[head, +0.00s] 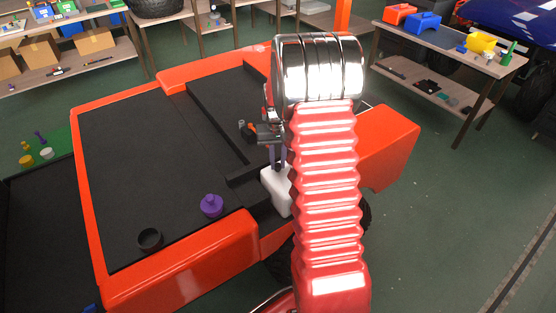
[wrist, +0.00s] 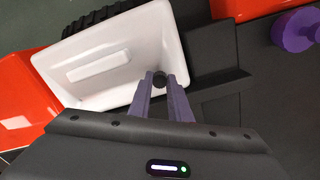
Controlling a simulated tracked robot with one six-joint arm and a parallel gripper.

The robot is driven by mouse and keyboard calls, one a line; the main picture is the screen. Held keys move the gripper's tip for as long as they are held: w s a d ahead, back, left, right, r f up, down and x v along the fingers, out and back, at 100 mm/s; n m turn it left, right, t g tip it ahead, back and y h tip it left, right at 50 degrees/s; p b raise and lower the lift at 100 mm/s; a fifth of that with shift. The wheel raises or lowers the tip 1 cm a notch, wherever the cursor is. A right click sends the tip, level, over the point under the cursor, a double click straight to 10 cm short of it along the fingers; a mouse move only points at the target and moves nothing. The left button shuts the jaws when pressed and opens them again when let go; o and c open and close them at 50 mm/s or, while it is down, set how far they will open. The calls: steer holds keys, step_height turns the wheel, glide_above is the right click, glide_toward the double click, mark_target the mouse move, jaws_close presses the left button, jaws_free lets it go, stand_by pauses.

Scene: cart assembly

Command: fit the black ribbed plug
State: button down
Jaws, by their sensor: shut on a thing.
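The black plug (wrist: 159,79) shows as a small dark round shape between my fingertips, at the edge of the white tank. Its ribs are too small to make out. My gripper (wrist: 160,80) is shut on it with its two purple-grey fingers. In the head view my gripper (head: 278,163) points down at the top of the white tank (head: 273,186), partly hidden by my red arm. The white tank (wrist: 95,62) fills the upper left of the wrist view. I cannot tell whether the plug sits in an opening or only touches the tank.
A purple knobbed cap (head: 211,206) and a black ring (head: 149,239) rest on the orange cart's black deck (head: 140,150). The purple cap also shows in the wrist view (wrist: 292,32). Small dark parts (head: 248,130) lie behind my gripper. The deck's middle is clear.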

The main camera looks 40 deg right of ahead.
steer(key=shift+f, duration=0.55)
steer(key=c, duration=1.6)
jaws_free()
steer(key=shift+o, duration=0.2)
steer(key=shift+r, duration=0.1)
step_height(320, 180, up, 14)
steer(key=shift+f, duration=0.2)
steer(key=shift+f, duration=0.15)
